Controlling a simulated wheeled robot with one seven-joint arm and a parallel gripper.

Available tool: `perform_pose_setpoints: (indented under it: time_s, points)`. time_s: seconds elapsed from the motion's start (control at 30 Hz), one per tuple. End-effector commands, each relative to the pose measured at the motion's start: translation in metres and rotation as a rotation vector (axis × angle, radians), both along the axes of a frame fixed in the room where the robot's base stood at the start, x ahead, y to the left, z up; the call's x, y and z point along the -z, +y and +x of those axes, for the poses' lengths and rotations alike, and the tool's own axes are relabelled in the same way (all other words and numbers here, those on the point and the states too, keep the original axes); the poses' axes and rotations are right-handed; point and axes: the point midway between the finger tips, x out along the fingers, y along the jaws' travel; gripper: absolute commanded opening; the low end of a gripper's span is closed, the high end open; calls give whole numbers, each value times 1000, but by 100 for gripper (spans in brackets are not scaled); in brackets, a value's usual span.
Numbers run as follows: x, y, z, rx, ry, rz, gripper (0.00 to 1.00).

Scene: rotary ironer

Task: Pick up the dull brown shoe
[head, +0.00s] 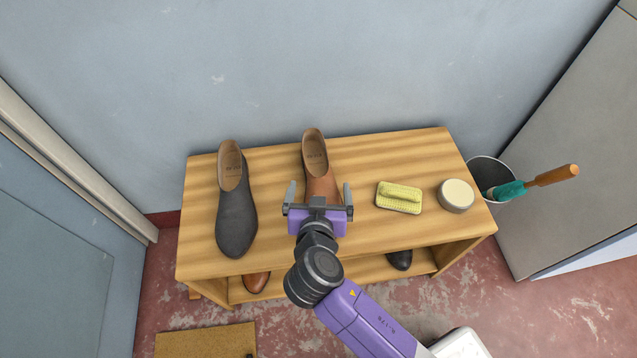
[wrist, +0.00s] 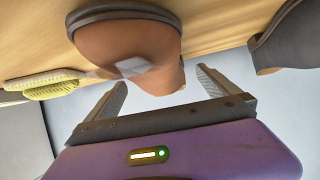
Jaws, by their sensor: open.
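The brown shoe (head: 318,178) stands on top of the wooden bench, its open heel end toward the wall. My purple gripper (head: 319,190) covers its front part in the head view, one finger to each side. In the wrist view the brown shoe (wrist: 125,38) is at the upper middle, with a pale grey patch on its surface. There my gripper (wrist: 163,82) is open and empty, its fingers spread below the shoe in the picture. I cannot tell whether either finger touches the shoe.
Another brown shoe (head: 256,282) and a dark shoe (head: 400,260) show underneath. A bucket (head: 490,172) with a green-and-wood-handled tool stands at right.

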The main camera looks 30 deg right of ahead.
Motion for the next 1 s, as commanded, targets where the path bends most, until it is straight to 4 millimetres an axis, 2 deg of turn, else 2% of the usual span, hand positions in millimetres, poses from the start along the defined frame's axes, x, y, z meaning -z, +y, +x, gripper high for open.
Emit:
perform_pose_setpoints:
  time_s: [0.2,0.37,0.57,0.67,1.0]
  points:
    - [22,-10,21,2,-2,1,100]
    - [26,-17,35,-1,-1,0,100]
    - [26,-18,35,-1,0,0,100]
    - [26,-18,35,-1,0,0,84]
    - [26,-17,35,-2,0,1,17]
